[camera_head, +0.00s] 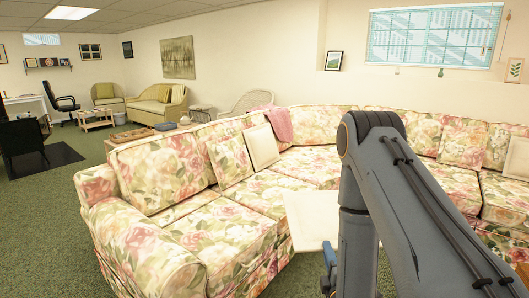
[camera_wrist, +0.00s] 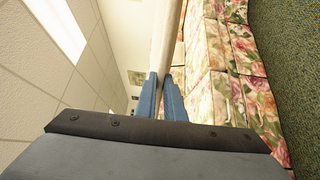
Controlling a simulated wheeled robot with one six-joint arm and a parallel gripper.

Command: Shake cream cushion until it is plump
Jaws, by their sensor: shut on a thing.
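My gripper (camera_wrist: 160,77) is shut on a cream cushion (camera_wrist: 166,38). The wrist view shows the cushion nearly edge-on, rising from between the two blue fingertips. In the head view the same cushion (camera_head: 308,217) hangs in front of the floral sofa, apparently clear of the seat. My arm hides its right part. My gripper (camera_head: 328,254) shows there only as a bit of blue beside my arm, at the cushion's lower edge. How plump the cushion is cannot be told.
A floral corner sofa (camera_head: 225,222) fills the middle and right. Another cream cushion (camera_head: 262,146) leans on its backrest beside a floral one, and a pink throw (camera_head: 277,123) lies over the back. A further cream cushion (camera_head: 517,158) rests at far right. Green carpet (camera_head: 40,225) is open at left.

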